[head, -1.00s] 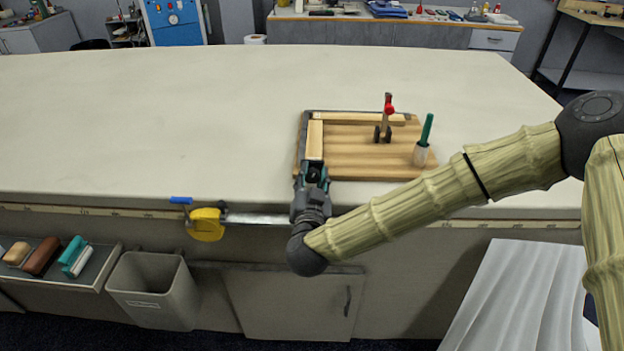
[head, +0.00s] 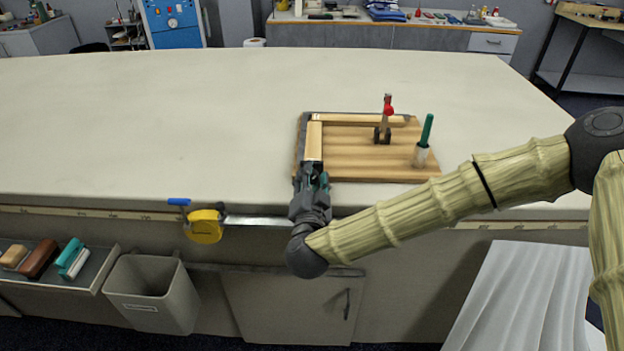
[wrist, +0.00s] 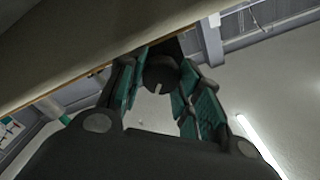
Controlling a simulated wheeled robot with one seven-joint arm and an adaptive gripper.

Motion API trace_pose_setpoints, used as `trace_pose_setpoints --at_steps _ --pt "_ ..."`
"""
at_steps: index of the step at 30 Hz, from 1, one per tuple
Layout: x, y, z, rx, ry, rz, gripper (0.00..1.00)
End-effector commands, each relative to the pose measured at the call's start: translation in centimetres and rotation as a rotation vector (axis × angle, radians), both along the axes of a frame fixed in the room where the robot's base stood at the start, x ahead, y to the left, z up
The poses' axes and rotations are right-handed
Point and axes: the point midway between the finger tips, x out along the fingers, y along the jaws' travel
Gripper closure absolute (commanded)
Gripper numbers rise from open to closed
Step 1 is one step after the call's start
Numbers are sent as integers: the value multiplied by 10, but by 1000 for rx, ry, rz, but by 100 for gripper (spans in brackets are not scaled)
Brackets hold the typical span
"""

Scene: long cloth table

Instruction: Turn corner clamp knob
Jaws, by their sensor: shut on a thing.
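A wooden board (head: 370,161) lies near the front edge of the table, with light wooden strips (head: 315,139) meeting at its back left corner and a dark clamp edge (head: 302,130) along its left side. My gripper (head: 311,177) is at the board's front left corner, reaching in from the front. In the wrist view, the dark round clamp knob (wrist: 161,73) with a pale mark sits between the teal-padded fingers of my gripper (wrist: 160,85), which is shut on it. In the head view my gripper hides the knob.
A red-tipped toggle clamp (head: 386,120) and a green-handled tool in a pale holder (head: 422,150) stand on the board's right part. A yellow tape measure (head: 205,226) hangs at the table's front edge. The cloth tabletop (head: 150,120) to the left is clear.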

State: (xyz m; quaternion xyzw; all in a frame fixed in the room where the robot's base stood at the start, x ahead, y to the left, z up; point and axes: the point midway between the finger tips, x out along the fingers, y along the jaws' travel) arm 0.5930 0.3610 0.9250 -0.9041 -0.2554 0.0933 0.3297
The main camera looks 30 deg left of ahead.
Motion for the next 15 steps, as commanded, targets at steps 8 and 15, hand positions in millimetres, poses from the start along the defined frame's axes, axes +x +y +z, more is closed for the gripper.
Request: trace_pose_setpoints --at_steps 8,15 --pt "1 0 0 0 -2 -1 45" --pt "0 0 0 -2 0 -1 45"
